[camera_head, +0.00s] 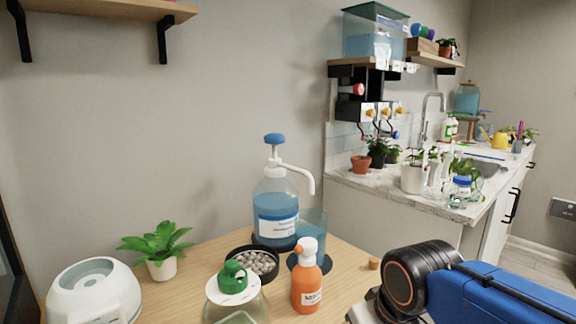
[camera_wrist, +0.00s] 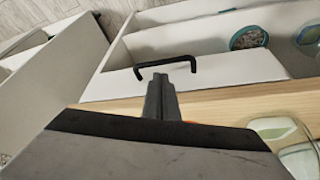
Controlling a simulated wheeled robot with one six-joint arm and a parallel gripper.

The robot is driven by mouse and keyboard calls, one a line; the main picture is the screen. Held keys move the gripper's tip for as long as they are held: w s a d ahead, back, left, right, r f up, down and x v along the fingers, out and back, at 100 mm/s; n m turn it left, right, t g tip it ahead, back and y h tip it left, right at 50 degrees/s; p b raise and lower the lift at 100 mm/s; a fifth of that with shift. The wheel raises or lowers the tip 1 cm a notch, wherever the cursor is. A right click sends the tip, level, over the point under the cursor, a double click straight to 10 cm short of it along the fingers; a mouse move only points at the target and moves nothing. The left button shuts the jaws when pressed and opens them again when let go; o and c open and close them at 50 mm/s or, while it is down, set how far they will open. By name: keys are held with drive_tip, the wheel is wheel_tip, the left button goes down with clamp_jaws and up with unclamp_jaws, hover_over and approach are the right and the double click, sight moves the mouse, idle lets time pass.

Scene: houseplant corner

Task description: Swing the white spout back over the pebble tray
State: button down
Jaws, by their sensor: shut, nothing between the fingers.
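The white spout (camera_head: 296,170) sticks out from the neck of a large pump bottle (camera_head: 276,213) with a blue knob and blue liquid. It points right, and its bent tip hangs above a clear blue tumbler (camera_head: 312,238). The pebble tray (camera_head: 232,254), a round black dish of grey pebbles, sits at the front left of the bottle, away from the spout tip. My gripper (camera_wrist: 161,78) is shut and empty in the wrist view, over the wooden table edge. The head view shows only my arm at the lower right, far from the spout; the gripper itself is hidden there.
An orange bottle (camera_head: 307,280) and a jar with a green-knobbed lid (camera_head: 233,284) stand in front of the tray. A potted plant (camera_head: 160,250) and a white appliance (camera_head: 92,292) stand left. In the wrist view, a black handle (camera_wrist: 166,66) is on white furniture beyond the table.

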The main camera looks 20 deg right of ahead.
idle(0.5)
drive_tip(key=w+d+r+n+g+y, duration=0.1)
drive_tip(key=w+d+r+n+y, duration=0.1)
drive_tip(key=w+r, duration=1.05)
drive_tip(key=w+d+r+n+g+y, duration=0.1)
drive_tip(key=w+d+r, duration=0.1)
drive_tip(key=w+r, duration=1)
drive_tip(key=w+d+r+n+g+y, duration=0.1)
drive_tip(key=w+d+r+n+y, duration=0.15)
drive_tip(key=w+r, duration=0.9)
drive_tip(key=s+a+f, duration=0.3)
drive_tip(key=a+f, duration=0.3)
drive_tip(key=a, duration=0.1)
drive_tip(key=shift+s, duration=0.35)
drive_tip(key=shift+a+h, duration=0.1)
drive_tip(key=shift+h, duration=0.15)
drive_tip(key=shift+a+m, duration=0.1)
drive_tip(key=shift+m, duration=0.15)
drive_tip(key=shift+s+a+m, duration=0.2)
drive_tip(key=shift+m, duration=0.1)
